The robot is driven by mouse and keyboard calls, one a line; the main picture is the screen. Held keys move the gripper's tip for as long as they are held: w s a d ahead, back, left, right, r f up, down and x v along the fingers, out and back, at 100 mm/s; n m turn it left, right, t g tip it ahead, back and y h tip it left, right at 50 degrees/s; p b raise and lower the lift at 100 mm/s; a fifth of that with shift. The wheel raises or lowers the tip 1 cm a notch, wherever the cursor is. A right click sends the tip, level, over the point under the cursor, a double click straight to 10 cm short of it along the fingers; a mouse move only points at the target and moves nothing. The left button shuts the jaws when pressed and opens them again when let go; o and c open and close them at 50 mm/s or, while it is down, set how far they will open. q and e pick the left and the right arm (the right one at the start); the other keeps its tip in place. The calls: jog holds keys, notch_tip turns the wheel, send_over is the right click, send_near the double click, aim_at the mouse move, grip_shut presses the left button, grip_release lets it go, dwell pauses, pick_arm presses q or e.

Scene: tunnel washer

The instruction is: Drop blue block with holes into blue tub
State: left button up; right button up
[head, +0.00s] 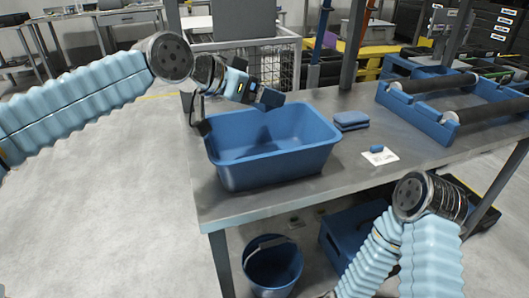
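The blue tub (275,165) is a large, open, rectangular tub on the left part of the grey metal table. My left gripper (256,92) reaches in from the left above the tub's far rim. A dark blue, block-like piece (271,98) is at its fingertips, over the tub's opening. It looks like the blue block, held clear of the tub floor, but no holes can be made out at this size. The visible tub floor looks empty. My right arm is bent at the lower right; its gripper is out of the picture.
Blue folded pads (351,121) lie right of the tub. A small blue piece (376,148) sits on a white card (381,156). A blue roller frame (440,122) stands at the table's right. A blue bucket (272,268) is below the front edge.

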pick_arm(q)
jog(key=shift+f, duration=0.5)
jog(key=o, duration=0.9)
jog(key=shift+o, duration=0.2)
jog(key=b+v, duration=0.4)
jog(key=v, duration=1)
jog(key=shift+f, duration=0.1)
